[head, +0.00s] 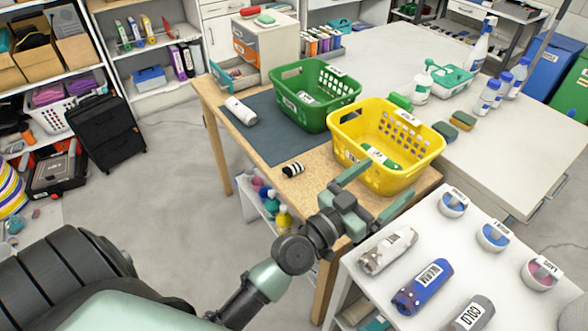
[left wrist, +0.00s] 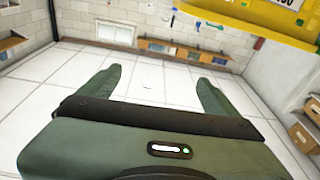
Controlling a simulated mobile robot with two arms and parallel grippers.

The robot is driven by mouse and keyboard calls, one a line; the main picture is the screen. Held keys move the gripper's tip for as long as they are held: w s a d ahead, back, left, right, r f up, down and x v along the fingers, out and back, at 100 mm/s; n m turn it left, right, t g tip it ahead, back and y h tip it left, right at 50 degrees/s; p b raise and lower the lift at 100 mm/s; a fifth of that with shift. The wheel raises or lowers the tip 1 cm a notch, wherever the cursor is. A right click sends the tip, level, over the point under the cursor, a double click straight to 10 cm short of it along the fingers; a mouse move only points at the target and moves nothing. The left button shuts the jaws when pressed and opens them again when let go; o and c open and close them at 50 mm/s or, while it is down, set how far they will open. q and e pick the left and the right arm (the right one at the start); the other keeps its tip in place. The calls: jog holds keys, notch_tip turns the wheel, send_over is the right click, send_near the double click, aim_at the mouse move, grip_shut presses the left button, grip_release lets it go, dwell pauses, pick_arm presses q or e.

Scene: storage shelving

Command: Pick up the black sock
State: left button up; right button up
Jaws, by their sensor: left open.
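The black sock (head: 293,170) is a small rolled bundle with white bands. It lies on the bare wooden front part of the table, left of the yellow basket, in the head view. My left gripper (head: 386,178) is to the right of the sock, at the front of the yellow basket, its fingers spread and apart from the sock. In the left wrist view its two green fingers (left wrist: 160,85) are wide apart with nothing between them. The sock does not show in the left wrist view. My right gripper is in neither view.
The yellow basket (head: 431,147) holds a green and white item. A green basket (head: 272,97) and a white roll (head: 240,111) are on the dark mat (head: 262,132). A white shelf unit (head: 448,236) with labelled rolls and bowls stands front right. Table space around the sock is clear.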

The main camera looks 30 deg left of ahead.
pick_arm(q)
jog(key=w+a+n+t+y, duration=0.1)
jog(key=w+a+n+y, duration=0.2)
jog(key=a+n+y, duration=0.3)
jog(key=w+a+n+y, duration=0.4)
jog(key=a+y, duration=0.3)
jog(key=y, duration=0.1)
jog(key=a+f+n+g+y, duration=0.4)
jog(key=a+f+g, duration=0.2)
jog(key=g, duration=0.6)
send_near(296, 169)
jog(key=shift+w+a+r+n, duration=0.15)
jog(key=shift+w+a, duration=0.1)
jog(key=shift+a, duration=0.3)
jog(key=shift+w+a+n, duration=0.15)
jog(key=shift+w+a, duration=0.15)
jog(key=shift+a, duration=0.3)
jog(key=shift+a+f+h, duration=0.2)
jog(key=shift+f+h, duration=0.1)
jog(key=x, duration=0.7)
jog(key=shift+w+d+f, duration=0.1)
jog(key=shift+f, duration=0.15)
jog(key=shift+c, duration=0.3)
jog(key=c, duration=1.3)
